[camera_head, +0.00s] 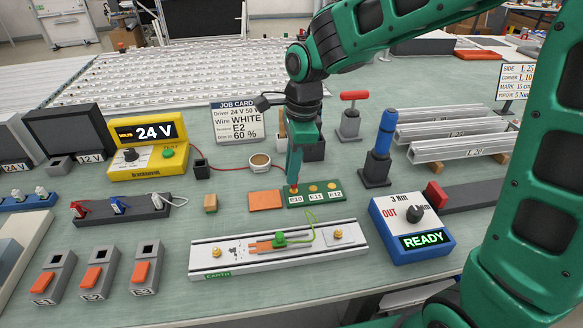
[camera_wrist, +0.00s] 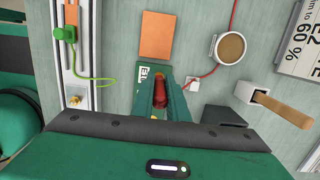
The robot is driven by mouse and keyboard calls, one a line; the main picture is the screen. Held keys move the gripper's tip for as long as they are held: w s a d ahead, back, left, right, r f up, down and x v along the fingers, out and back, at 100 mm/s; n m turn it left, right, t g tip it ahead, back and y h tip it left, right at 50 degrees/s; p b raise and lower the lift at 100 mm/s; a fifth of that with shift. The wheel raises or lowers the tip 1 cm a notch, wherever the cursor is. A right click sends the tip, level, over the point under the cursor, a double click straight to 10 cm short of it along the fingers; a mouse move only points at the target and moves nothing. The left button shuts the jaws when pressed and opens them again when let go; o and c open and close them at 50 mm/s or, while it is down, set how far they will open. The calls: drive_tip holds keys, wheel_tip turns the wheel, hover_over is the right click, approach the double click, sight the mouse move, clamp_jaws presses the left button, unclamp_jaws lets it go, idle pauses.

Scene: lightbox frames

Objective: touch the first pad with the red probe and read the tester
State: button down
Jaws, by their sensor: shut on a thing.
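My gripper (camera_head: 295,172) is shut on the red probe and points down over the left end of a green board (camera_head: 325,200). In the wrist view the red probe (camera_wrist: 159,97) sits between the fingers. The board has pads labelled E10, E11 and E12. The probe's red tip (camera_head: 293,190) is at the first pad, E10, which is mostly hidden by it; contact itself is too small to see. The E11 pad (camera_head: 314,189) and E12 pad (camera_head: 332,187) are uncovered. The yellow tester (camera_head: 148,172) shows 24 V on its display (camera_head: 153,132). A red lead runs from it toward the probe.
An orange plate (camera_head: 265,201) and a cup (camera_head: 260,161) are left of the board. A rail with a green clip (camera_head: 280,239) lies in front. A blue box reading READY (camera_head: 412,232) and a blue-handled tool (camera_head: 383,140) stand right. A job card (camera_head: 237,122) stands behind.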

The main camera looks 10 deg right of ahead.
drive_tip(key=shift+r, duration=3)
drive_tip(key=shift+d, duration=0.1)
